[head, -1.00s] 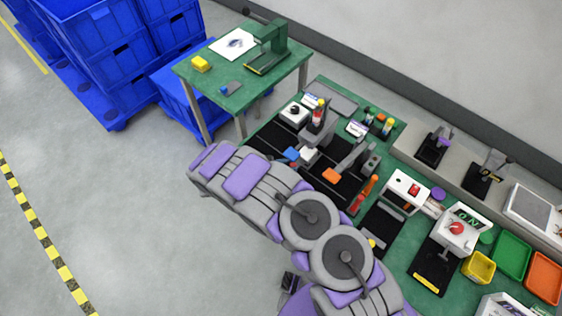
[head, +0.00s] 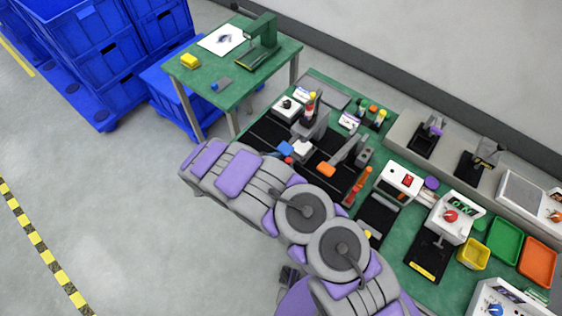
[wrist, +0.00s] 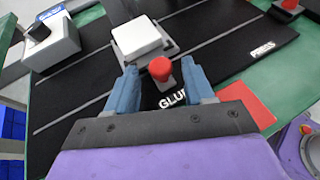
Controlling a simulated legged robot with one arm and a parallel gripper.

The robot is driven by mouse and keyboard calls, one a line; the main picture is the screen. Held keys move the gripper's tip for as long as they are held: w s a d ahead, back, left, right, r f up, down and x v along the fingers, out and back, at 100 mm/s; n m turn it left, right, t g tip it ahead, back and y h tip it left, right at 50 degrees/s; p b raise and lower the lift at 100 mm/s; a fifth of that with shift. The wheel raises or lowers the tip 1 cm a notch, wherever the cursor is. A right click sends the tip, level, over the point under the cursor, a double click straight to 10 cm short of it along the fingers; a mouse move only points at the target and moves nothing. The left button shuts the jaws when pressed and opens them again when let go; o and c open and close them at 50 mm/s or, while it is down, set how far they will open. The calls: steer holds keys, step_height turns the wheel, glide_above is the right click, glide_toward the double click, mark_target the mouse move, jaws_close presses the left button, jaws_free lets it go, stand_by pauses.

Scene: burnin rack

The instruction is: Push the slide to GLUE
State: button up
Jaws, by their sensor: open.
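In the wrist view my gripper (wrist: 160,66) is open, with one blue finger on each side of a small red knob (wrist: 160,70). The knob stands at the near edge of a white block on a grey base, the slide (wrist: 138,38). Whether the fingers touch the knob I cannot tell. The slide sits on a black board with thin grey lines. The GLUE label (wrist: 172,101) is printed just in front of the knob, partly hidden by the right finger.
A PRESS label (wrist: 262,49) lies farther right on the black board. A white box with a black knob (wrist: 48,42) stands at the left, and a red patch (wrist: 247,103) lies at the right.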

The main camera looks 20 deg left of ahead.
steer(key=p+v, duration=0.2)
steer(key=v, duration=1.5)
steer(key=shift+f, duration=0.25)
steer(key=shift+a, duration=0.15)
steer(key=w+d+r+m+g+h+b, duration=0.1)
steer(key=w+d+r+m+g, duration=0.3)
steer(key=d+r, duration=0.6)
steer(key=w+d+r+m+g+h, duration=0.1)
steer(key=w+d+r+m+g, duration=0.35)
steer(key=d, duration=0.75)
steer(key=s+d+r+m, duration=0.1)
steer(key=d+r+m, duration=0.5)
steer(key=d+r, duration=0.2)
steer(key=s+d+r+m+g+y+b, duration=0.1)
steer(key=s+d+r+m+g+y, duration=0.15)
steer(key=s+d, duration=0.3)
steer(key=s+d+r+m+g+y, duration=0.1)
steer(key=s+d+r+m+y, duration=0.1)
steer(key=s+d+m+y, duration=0.25)
steer(key=s+m+y+b, duration=0.1)
steer(key=s+m+y, duration=0.3)
steer(key=s, duration=1.3)
steer(key=shift+a+f+m+t, duration=0.2)
steer(key=shift+m+t, duration=0.2)
steer(key=shift+m, duration=0.35)
